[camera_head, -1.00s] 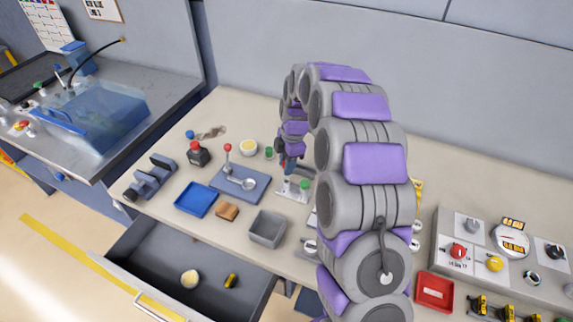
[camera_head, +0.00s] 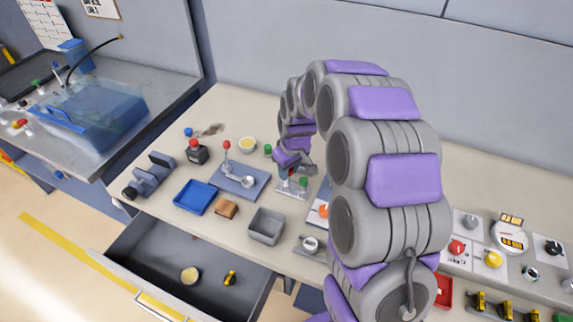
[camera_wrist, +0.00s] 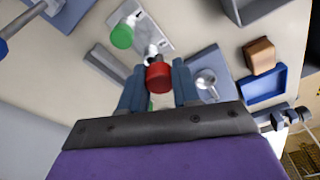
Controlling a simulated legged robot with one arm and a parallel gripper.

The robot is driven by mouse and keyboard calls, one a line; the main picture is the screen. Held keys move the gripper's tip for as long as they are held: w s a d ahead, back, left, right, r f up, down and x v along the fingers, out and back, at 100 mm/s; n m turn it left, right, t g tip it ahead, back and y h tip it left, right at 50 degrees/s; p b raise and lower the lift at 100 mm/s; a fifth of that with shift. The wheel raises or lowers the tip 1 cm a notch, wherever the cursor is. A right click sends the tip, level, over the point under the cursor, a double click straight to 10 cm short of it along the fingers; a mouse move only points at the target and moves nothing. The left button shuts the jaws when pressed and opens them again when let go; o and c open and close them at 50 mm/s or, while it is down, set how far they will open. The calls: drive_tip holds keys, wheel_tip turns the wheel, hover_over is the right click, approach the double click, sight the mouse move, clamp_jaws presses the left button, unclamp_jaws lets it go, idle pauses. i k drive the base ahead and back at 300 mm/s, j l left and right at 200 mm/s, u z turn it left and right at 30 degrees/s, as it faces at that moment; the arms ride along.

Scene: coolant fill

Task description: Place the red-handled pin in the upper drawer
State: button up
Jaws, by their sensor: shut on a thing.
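The red-handled pin (camera_wrist: 158,77) is between the two blue fingers of my gripper (camera_wrist: 158,88) in the wrist view, and the fingers are shut on its red handle. A silvery part shows beyond the handle, toward a pale plate (camera_wrist: 150,32) with a green knob (camera_wrist: 122,37). I cannot tell whether the pin touches that plate. In the head view my gripper (camera_head: 291,170) is over the pale fixture (camera_head: 290,191) at mid-bench, and the pin is barely visible there. The upper drawer (camera_head: 150,243) is pulled open at the bench front. It holds a round cream item (camera_head: 190,275) and a yellow-and-black item (camera_head: 230,279).
A grey bin (camera_head: 266,227), a blue tray (camera_head: 195,198), a brown block (camera_head: 226,208) and a plate with a red-knobbed lever (camera_head: 238,181) lie between my gripper and the drawer. A black clamp-like fixture (camera_head: 149,177) stands left. The drawer has free floor space.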

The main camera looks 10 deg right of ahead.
sight(155, 257)
drive_tip(key=u, duration=0.65)
drive_tip(key=j+u, duration=1)
drive_tip(key=i+j, duration=0.1)
drive_tip(key=i, duration=0.2)
drive_tip(key=i+j, duration=0.15)
drive_tip(key=i, duration=0.1)
